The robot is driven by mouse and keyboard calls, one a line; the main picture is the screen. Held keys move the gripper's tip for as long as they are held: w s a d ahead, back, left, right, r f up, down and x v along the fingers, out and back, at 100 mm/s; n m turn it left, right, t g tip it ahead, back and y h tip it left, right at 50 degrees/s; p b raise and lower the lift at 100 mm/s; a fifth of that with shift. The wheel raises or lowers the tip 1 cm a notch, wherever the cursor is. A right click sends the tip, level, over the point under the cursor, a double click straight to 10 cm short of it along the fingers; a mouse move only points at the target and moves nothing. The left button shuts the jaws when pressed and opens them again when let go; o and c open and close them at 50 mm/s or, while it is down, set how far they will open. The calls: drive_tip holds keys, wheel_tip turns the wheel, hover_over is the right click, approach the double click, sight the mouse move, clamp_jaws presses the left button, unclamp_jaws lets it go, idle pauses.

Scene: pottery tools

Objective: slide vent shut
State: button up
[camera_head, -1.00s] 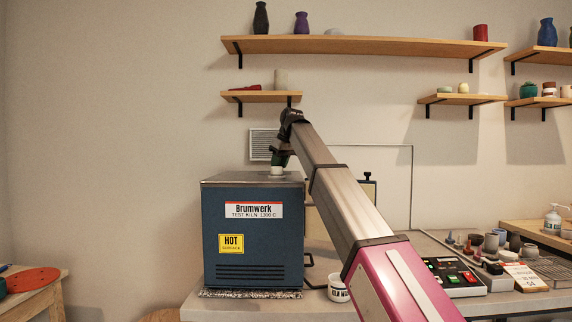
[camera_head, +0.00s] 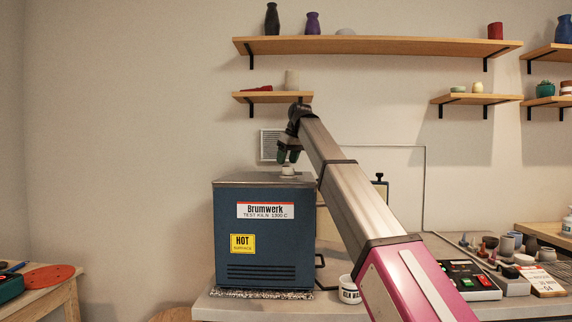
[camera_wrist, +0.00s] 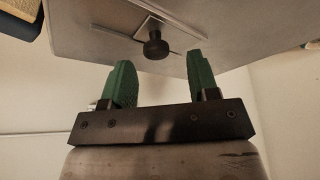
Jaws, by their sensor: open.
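The blue kiln (camera_head: 264,268) stands on the bench, its grey lid (camera_head: 240,180) on top. In the wrist view the vent shows as a flat plate (camera_wrist: 147,27) with a dark round knob (camera_wrist: 155,47), set by a thin rail. My gripper (camera_head: 289,157) is just above the piece on the lid, pointing down. Its green fingers are open and empty in the wrist view (camera_wrist: 160,62), with the knob beyond the fingertips. I cannot tell whether the vent hole is covered.
A wall grille (camera_head: 270,145) is behind the kiln. A white cup (camera_head: 349,290) and a control box (camera_head: 470,280) stand to the right on the bench. The wall space left of the kiln is clear.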

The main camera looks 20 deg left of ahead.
drive_tip(key=v, duration=0.8)
drive_tip(key=shift+s+r, duration=0.15)
drive_tip(key=shift+r, duration=0.15)
drive_tip(key=shift+d, duration=0.1)
